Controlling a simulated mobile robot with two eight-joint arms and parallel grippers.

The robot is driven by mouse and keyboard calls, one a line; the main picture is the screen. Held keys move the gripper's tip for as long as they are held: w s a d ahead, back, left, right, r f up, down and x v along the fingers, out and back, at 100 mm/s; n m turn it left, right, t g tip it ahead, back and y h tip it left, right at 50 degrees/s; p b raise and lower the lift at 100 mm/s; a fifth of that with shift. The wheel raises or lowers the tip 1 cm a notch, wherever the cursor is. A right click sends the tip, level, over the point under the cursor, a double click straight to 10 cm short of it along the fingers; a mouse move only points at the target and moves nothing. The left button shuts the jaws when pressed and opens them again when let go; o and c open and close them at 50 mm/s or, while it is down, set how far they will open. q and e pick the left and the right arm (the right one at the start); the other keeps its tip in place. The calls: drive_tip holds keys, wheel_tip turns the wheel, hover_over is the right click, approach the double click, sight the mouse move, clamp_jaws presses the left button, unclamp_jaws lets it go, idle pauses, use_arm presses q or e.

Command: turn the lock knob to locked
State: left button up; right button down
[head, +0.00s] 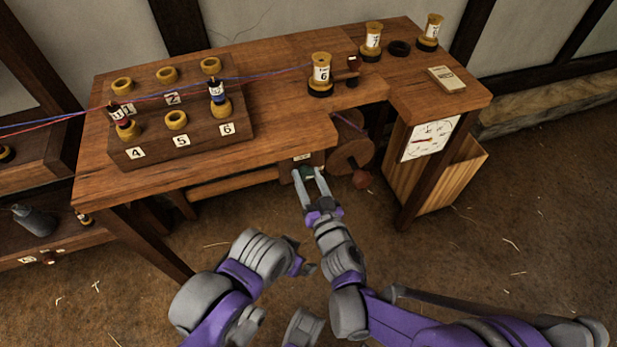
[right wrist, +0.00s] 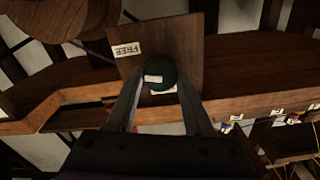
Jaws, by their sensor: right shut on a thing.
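The lock knob is round and dark green, under the front edge of the wooden bench in the head view (head: 308,173). In the right wrist view the knob (right wrist: 162,70) sits on a square wooden plate (right wrist: 185,38). A white mark shows on its lower left face. A "FREE" label (right wrist: 128,50) is left of the knob; another pale label below it is mostly hidden. My right gripper (head: 309,178) is shut on the knob, one finger on each side. My left gripper (head: 304,267) is low and apart from the bench; its jaws are unclear.
The bench (head: 285,115) carries a numbered block (head: 190,145) with rings and spools. A spool labelled 6 (head: 321,75) stands near its notch. A dial (head: 430,138) hangs farther right.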

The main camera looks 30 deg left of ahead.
drive_tip(key=n+b, duration=0.1)
drive_tip(key=n, duration=0.8)
drive_tip(key=shift+s+a+n, duration=0.1)
drive_tip(key=shift+s+n, duration=0.05)
drive_tip(key=shift+n, duration=0.15)
drive_tip(key=n, duration=0.5)
drive_tip(key=shift+f, duration=0.1)
drive_tip(key=n+p, duration=0.1)
drive_tip(key=n, duration=0.5)
drive_tip(key=shift+f, duration=0.1)
drive_tip(key=shift+c, duration=1.7)
unclamp_jaws()
drive_tip(key=v, duration=1)
drive_tip(key=shift+s+d, duration=0.2)
drive_tip(key=shift+s, duration=0.2)
